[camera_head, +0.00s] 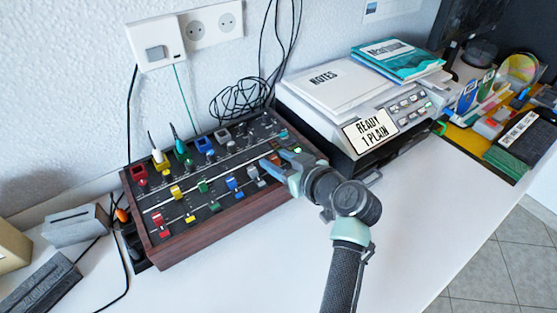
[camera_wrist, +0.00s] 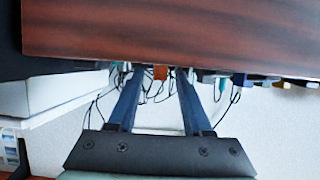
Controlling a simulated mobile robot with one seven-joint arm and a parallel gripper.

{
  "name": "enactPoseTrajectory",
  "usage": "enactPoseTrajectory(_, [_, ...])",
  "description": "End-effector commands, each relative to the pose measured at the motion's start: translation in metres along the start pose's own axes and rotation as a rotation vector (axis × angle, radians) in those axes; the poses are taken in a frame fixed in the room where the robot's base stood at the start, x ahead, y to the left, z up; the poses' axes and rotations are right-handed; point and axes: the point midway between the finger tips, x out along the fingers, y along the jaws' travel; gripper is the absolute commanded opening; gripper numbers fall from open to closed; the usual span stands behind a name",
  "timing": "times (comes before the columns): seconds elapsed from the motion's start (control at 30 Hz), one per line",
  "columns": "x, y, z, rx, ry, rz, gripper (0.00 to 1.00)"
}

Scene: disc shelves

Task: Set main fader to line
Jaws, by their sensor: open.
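The mixer (camera_head: 205,185) is a black panel in a brown wooden case on the white desk. A row of faders has red (camera_head: 159,219), yellow (camera_head: 177,191), green (camera_head: 203,187), blue (camera_head: 232,183) and grey (camera_head: 253,173) caps. My gripper (camera_head: 273,161) is over the right end of the panel, open. In the wrist view, an orange-brown cap (camera_wrist: 160,72) shows between its fingertips, just beyond the wooden case edge (camera_wrist: 170,35); I cannot tell whether they touch it. My fingers largely hide this cap and any line beside it in the head view.
A printer (camera_head: 340,112) with a "READY 1 PLAIN" sign and NOTES sheets stands close to the right of my gripper. Cables (camera_head: 238,98) lie behind the mixer. A grey box (camera_head: 75,225) is at the left. The desk front (camera_head: 260,265) is clear.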

Motion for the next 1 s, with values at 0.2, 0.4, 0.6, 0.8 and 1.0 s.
enactPoseTrajectory(0.2, [0.0001, 0.0, -0.0003, -0.001, 0.0, 0.0, 0.48])
enactPoseTrajectory(0.4, [-0.0001, 0.0, -0.0003, 0.0, 0.0, 0.0, 0.12])
enactPoseTrajectory(0.6, [-0.0002, 0.0001, -0.0003, 0.0, 0.0, 0.0, 0.0])
enactPoseTrajectory(0.8, [-0.0002, 0.0001, -0.0002, 0.0, 0.0, 0.0, 0.0])
enactPoseTrajectory(1.0, [-0.0003, 0.0001, -0.0002, 0.0, 0.0, 0.0, 0.0])
